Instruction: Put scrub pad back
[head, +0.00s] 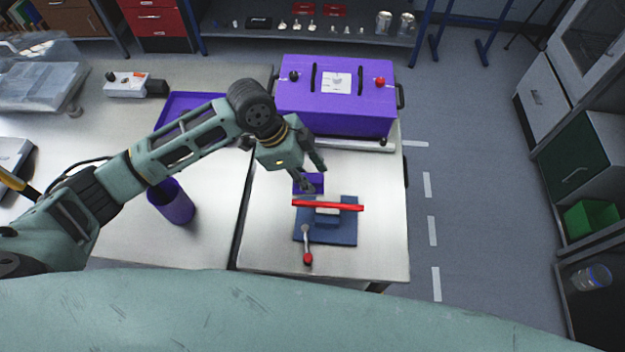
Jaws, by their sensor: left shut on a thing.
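My left arm reaches in from the left over the right-hand bench. My left gripper (308,184) points down and is shut, just behind the red bar of a blue-based clamp fixture. A small flat purple piece (316,178) shows at its fingertips; I take it to be the scrub pad, though the fingers cover part of it. I cannot tell whether it touches the bench or the fixture. My right gripper is not in view.
The fixture (343,232) has a red bar (335,206) and a red-knobbed lever (308,257). A large purple box (340,120) stands behind. Left are a purple tray (185,102), a purple cup (172,203) and a clear bin (40,85). The bench's right side is clear.

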